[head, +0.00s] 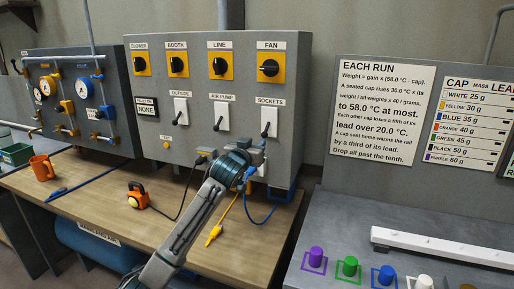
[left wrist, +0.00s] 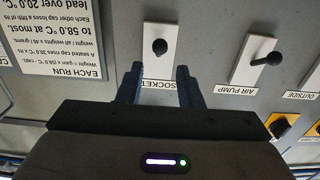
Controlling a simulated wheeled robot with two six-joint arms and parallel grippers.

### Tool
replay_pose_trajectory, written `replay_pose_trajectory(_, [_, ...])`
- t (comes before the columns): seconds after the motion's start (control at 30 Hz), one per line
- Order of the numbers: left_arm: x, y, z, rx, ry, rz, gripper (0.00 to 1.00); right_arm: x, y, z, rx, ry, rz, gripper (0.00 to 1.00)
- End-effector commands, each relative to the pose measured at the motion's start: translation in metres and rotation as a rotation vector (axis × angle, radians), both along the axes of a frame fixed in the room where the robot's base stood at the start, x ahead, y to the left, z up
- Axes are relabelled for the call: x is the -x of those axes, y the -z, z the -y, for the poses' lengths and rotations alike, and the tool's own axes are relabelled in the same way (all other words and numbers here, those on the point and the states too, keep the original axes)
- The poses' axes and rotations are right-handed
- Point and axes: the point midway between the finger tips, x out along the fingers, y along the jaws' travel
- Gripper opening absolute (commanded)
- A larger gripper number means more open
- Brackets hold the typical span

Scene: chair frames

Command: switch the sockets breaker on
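The sockets breaker (head: 270,112) is a white plate with a black lever on the grey cabinet, right of the air pump one. Its lever points downward in the head view. In the left wrist view, which is upside down, the breaker (left wrist: 161,66) sits just beyond and between the fingers, its lever seen nearly end-on. My left gripper (head: 257,160) is just below the breaker in the head view. In the left wrist view the gripper (left wrist: 158,75) is open, with nothing between its fingers; they partly cover the SOCKETS label. My right gripper is not in view.
Air pump (head: 221,118) and outside (head: 181,112) breakers are close to the left. Yellow rotary switches (head: 220,66) line the top. Cables, an orange device (head: 135,197) and an orange mug (head: 41,168) are on the wooden bench (head: 90,200). A sign board (head: 385,110) stands right.

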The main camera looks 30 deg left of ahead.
Motion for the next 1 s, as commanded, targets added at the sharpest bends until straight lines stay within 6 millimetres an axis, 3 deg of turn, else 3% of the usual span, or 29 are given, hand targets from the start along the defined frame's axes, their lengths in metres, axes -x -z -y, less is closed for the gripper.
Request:
replay_pose_trajectory(0.53, [-0.075,0.004,-0.017,0.003,0.0,-0.001,0.33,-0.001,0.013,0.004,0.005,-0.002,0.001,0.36])
replay_pose_trajectory(0.67, [-0.073,0.003,-0.017,0.0,0.0,-0.003,0.1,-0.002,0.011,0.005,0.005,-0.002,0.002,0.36])
replay_pose_trajectory(1.0, [-0.07,-0.006,-0.016,0.0,0.001,-0.002,0.09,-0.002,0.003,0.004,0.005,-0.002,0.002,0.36])
